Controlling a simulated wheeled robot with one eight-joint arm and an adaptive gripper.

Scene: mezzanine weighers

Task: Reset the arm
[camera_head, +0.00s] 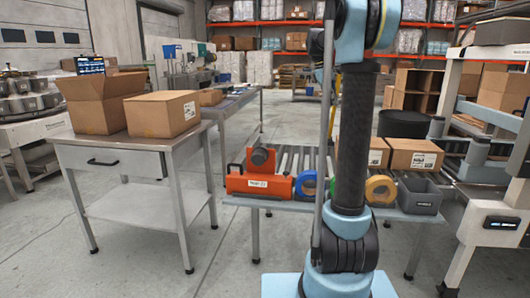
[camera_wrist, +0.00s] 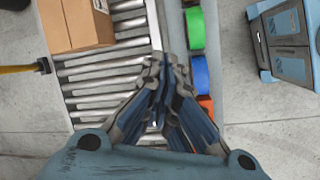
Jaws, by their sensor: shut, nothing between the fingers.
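My gripper (camera_wrist: 165,85) shows in the wrist view, pointing down over the edge of a roller conveyor table. Its fingers are closed together with nothing between them. In the head view my arm stands upright in front of the conveyor table, and the gripper is out of that picture.
The roller table (camera_head: 270,203) bears an orange tape dispenser (camera_head: 258,180), a blue tape roll (camera_head: 306,184), a yellow roll (camera_head: 380,190), a grey bin (camera_head: 420,197) and cartons (camera_head: 413,155). A metal table (camera_head: 140,147) with boxes stands left. The floor between (camera_head: 232,150) is clear.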

